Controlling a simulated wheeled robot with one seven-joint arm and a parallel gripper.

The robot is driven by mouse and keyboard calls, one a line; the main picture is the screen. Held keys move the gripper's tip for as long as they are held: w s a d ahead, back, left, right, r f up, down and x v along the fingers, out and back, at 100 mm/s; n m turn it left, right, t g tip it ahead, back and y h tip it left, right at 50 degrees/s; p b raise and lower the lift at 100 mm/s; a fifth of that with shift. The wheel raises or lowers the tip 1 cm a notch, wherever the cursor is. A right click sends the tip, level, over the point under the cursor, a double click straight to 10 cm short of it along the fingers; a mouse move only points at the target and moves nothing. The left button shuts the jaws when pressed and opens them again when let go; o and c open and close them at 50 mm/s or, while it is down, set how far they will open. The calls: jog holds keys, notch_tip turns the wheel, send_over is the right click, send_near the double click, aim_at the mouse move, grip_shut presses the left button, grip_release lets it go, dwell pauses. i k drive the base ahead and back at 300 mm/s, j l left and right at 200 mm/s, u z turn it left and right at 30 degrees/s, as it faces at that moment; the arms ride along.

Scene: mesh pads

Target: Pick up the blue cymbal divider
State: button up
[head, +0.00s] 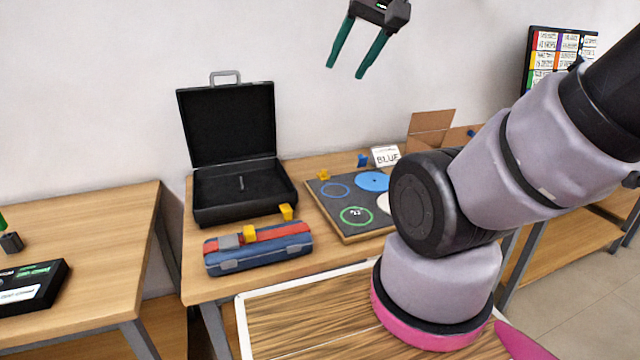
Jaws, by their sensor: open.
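A solid blue disc (372,181), which looks like the blue cymbal divider, lies on a dark square board (329,210) with a wooden edge, at the board's back right. A white card reading "BLUE" (386,156) stands just behind it. My gripper (346,72) is high up in front of the white wall, with its two green fingers apart and nothing between them. It is well above the disc and apart from it. My arm hides the right part of the board.
An open black case (243,207) stands left of the board. A blue and red case (258,254) with yellow blocks lies in front of it. A white disc (384,203) is partly hidden by my arm. A cardboard box (431,122) stands behind. A second table (80,230) is at left.

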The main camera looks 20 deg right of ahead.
aim_at(372, 182)
jog(key=i+l, duration=0.1)
jog(key=l, duration=0.5)
jog(key=i+l, duration=0.1)
jog(key=l, duration=0.5)
jog(key=i+l, duration=0.1)
jog(key=l, duration=0.45)
jog(key=i+l, duration=0.1)
jog(key=l, duration=0.5)
jog(key=i+u, duration=0.05)
